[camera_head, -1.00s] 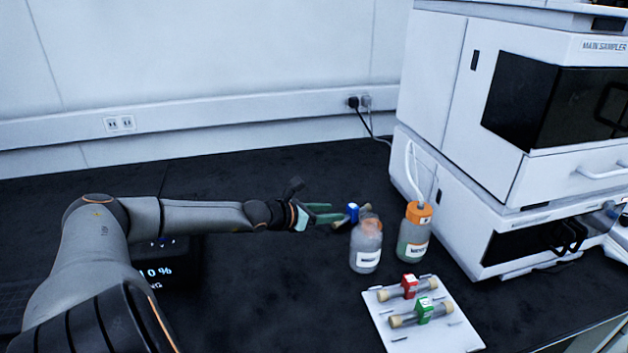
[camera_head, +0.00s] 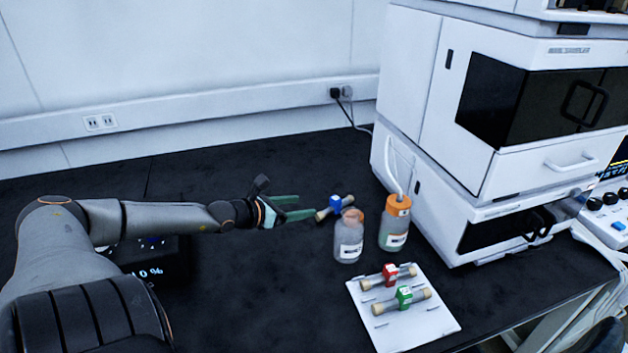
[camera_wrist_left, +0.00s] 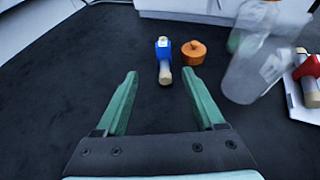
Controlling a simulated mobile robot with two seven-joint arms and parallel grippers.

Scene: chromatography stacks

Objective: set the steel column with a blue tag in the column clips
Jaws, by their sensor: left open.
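The steel column with a blue tag (camera_head: 335,204) lies on the dark bench behind the clear bottle. It also shows in the left wrist view (camera_wrist_left: 164,62), ahead of the gap between the fingers. My left gripper (camera_head: 312,207) is open and empty. In the left wrist view its green fingers (camera_wrist_left: 160,80) point toward the column, whose near end is close to the fingertip line. I cannot tell the height between them. I cannot make out the column clips for certain. My right gripper is not in view.
A clear bottle (camera_head: 349,240) and an orange-capped bottle (camera_head: 395,228) stand close by. An orange cap (camera_wrist_left: 194,53) is beside the column. A white board (camera_head: 420,331) holds red-tagged (camera_head: 405,273) and green-tagged (camera_head: 418,295) columns. A white instrument stack (camera_head: 410,80) rises at right. Bench behind the gripper is clear.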

